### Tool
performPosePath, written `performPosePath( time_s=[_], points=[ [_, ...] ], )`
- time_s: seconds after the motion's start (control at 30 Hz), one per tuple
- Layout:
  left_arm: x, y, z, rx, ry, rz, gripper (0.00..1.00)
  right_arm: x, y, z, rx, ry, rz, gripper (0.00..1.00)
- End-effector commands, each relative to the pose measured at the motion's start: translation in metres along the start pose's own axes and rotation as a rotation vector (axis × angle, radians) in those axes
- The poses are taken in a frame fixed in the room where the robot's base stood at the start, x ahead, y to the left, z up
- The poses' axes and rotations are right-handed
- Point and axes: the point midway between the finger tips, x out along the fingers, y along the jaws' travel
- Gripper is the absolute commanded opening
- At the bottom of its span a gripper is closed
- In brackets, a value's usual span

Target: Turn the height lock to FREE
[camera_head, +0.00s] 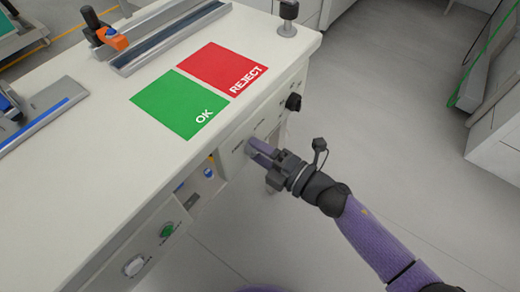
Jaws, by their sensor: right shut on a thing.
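My right gripper (260,152) reaches in from the lower right to the front panel of the white bench (90,185). My left gripper is not in view.
A black knob (293,102) sits farther along the panel; a green knob (167,230) and a white knob (134,265) sit nearer. Green OK (180,104) and red REJECT (224,68) mats lie on top. Grey floor (380,110) to the right is clear.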

Motion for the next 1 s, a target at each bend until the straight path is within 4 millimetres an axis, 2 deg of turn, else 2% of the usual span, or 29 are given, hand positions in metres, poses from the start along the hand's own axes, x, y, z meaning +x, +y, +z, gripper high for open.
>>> performPosePath(
  time_s=[0.03, 0.17, 0.2, 0.43, 0.53, 0.67, 0.8, 0.9, 1.0],
  points=[
    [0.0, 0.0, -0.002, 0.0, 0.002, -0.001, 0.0, -0.001, -0.002, 0.0, -0.001, 0.001, -0.004, 0.64],
    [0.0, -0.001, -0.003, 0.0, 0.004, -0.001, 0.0, 0.0, -0.001, 0.0, -0.001, 0.0, -0.003, 0.91],
    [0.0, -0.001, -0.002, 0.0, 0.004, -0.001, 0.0, 0.0, -0.001, 0.0, -0.001, 0.0, -0.002, 0.93],
    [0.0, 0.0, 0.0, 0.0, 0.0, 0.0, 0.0, -0.001, 0.0, 0.0, 0.0, 0.0, -0.001, 0.93],
    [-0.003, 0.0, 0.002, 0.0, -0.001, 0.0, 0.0, -0.008, 0.0, 0.0, 0.002, -0.001, -0.002, 0.93],
    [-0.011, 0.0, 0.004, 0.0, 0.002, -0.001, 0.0, -0.034, 0.002, 0.0, 0.001, -0.001, -0.004, 0.93],
    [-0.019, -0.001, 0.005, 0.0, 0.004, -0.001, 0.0, -0.069, 0.002, 0.0, 0.0, -0.001, -0.005, 0.93],
    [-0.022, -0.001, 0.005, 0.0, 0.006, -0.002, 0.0, -0.087, 0.001, 0.0, 0.0, -0.001, -0.004, 0.93],
    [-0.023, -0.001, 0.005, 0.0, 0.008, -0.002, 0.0, -0.097, 0.0, 0.0, 0.001, 0.0, -0.002, 0.93]
  ],
)
